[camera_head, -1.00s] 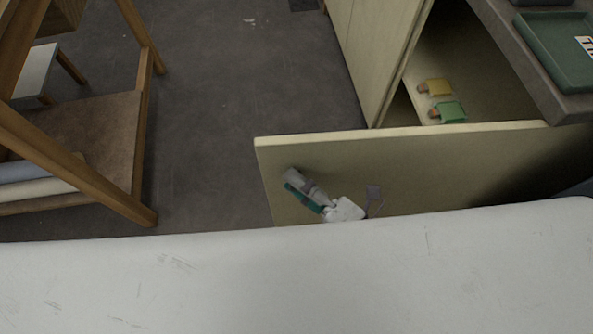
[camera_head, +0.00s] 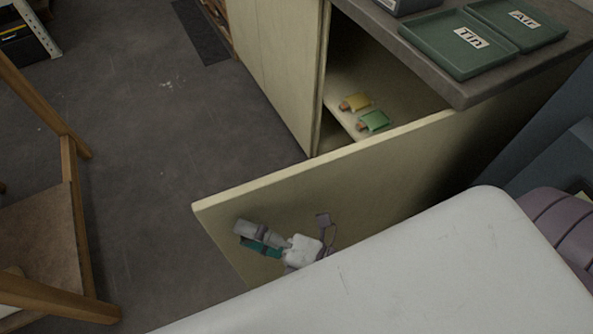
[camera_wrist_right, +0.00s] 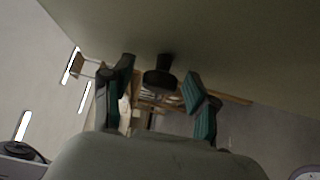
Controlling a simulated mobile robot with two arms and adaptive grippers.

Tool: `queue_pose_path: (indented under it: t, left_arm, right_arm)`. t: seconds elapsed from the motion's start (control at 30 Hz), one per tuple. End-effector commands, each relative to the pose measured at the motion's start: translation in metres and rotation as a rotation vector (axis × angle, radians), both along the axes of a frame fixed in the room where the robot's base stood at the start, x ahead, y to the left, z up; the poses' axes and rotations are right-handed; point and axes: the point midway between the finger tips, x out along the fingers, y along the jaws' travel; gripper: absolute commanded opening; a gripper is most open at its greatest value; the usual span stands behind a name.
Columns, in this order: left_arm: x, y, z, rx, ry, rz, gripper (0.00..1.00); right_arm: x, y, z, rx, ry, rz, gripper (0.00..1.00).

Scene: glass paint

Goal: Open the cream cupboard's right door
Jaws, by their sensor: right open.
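The cream cupboard (camera_head: 277,65) stands at the upper middle of the head view. Its right door (camera_head: 330,180) stands swung wide open, and the inside shows behind it. My right gripper (camera_head: 258,240) is at the door's outer face, near its free edge. In the right wrist view the right gripper (camera_wrist_right: 157,90) is open, its two fingers apart on either side of a dark round knob (camera_wrist_right: 160,79) on the door face. I cannot tell whether a finger touches the knob. My left gripper is out of view.
A yellow tube (camera_head: 357,102) and a green tube (camera_head: 374,121) lie on the cupboard's shelf. Green trays labelled Tin (camera_head: 455,45) and Air (camera_head: 517,25) sit on the grey counter (camera_head: 465,92). A wooden frame (camera_head: 75,200) stands at left; floor between is clear.

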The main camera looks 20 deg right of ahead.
Motion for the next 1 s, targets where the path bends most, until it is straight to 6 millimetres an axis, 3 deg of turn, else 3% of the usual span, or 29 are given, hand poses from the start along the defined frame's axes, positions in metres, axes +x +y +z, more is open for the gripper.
queue_pose_path:
  t: [0.23,0.7,1.0]
  left_arm:
    - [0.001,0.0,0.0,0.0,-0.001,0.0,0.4]
    - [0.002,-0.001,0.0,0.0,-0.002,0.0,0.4]
    - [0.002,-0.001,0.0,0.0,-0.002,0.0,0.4]
  right_arm:
    - [-0.016,-0.016,-0.001,0.001,0.006,-0.003,0.59]
    - [-0.072,-0.072,-0.001,-0.001,0.004,-0.001,0.59]
    - [-0.084,-0.085,0.0,0.0,0.0,-0.001,0.59]
